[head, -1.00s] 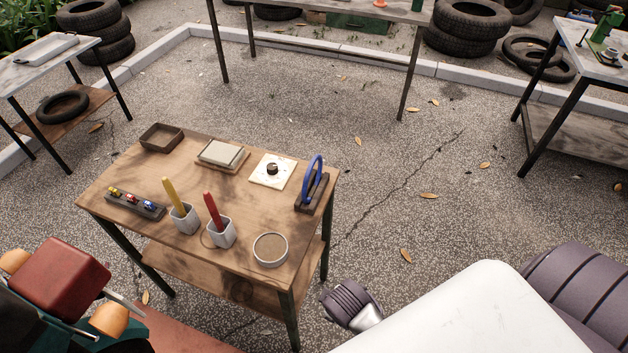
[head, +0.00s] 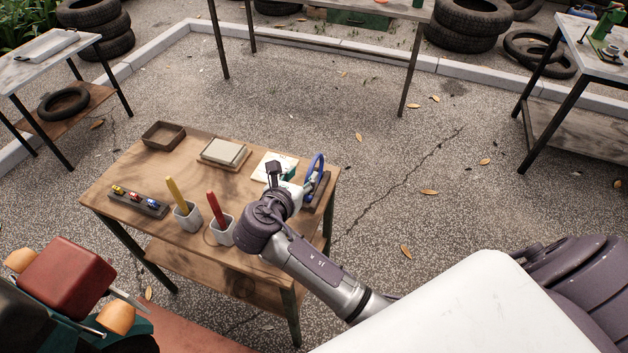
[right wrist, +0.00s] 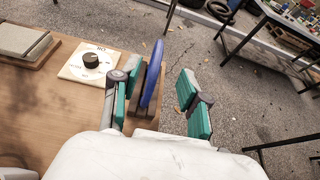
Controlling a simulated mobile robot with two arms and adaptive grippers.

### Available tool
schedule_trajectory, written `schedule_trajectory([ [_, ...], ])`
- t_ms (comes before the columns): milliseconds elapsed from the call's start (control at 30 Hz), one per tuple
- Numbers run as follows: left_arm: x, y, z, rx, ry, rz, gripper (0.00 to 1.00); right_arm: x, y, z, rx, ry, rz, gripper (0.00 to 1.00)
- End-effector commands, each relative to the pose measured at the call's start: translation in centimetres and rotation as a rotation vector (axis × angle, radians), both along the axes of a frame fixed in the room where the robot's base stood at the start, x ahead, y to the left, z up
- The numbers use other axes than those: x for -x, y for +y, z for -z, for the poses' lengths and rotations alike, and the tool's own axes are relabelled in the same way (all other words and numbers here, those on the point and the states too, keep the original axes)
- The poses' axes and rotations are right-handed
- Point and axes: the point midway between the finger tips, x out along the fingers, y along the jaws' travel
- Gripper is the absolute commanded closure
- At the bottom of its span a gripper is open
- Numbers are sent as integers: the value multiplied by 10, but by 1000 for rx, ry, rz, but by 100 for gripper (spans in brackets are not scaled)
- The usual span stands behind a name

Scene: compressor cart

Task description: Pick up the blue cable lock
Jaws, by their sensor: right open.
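The blue cable lock (head: 319,168) is a thin ring standing upright in a dark wooden holder (head: 322,191) at the right end of the wooden cart. My right gripper (head: 301,178) has reached over the cart to it. In the right wrist view the jaws of my right gripper (right wrist: 160,78) are open, one finger on each side of the blue cable lock (right wrist: 153,75). The lock is nearer the left finger, with a clear gap to the right finger. Whether the left finger touches it I cannot tell. My left gripper is not in view.
On the cart's top (head: 120,174) are a white dial plate (right wrist: 90,62), a grey pad (head: 222,152), an empty brown tray (head: 163,134), a rack of toy cars (head: 137,202), and cups with yellow (head: 176,191) and red (head: 216,209) handles. Open ground lies to the right.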

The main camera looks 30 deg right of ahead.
Motion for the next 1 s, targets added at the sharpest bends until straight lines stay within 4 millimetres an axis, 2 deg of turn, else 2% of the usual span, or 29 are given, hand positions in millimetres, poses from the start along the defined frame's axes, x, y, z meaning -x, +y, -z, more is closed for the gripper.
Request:
schedule_trajectory([
  [100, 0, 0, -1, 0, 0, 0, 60, -15, -19, 10, 3, 3, 3, 55],
  [300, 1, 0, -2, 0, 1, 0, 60, -37, -42, 23, -2, 1, 2, 55],
  [567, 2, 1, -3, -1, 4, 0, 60, -49, -56, 31, -3, 1, 4, 55],
  [800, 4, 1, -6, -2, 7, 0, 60, -71, -78, 45, -4, 0, 3, 55],
  [1000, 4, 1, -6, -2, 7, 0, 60, -76, -84, 49, -5, 1, 1, 55],
])
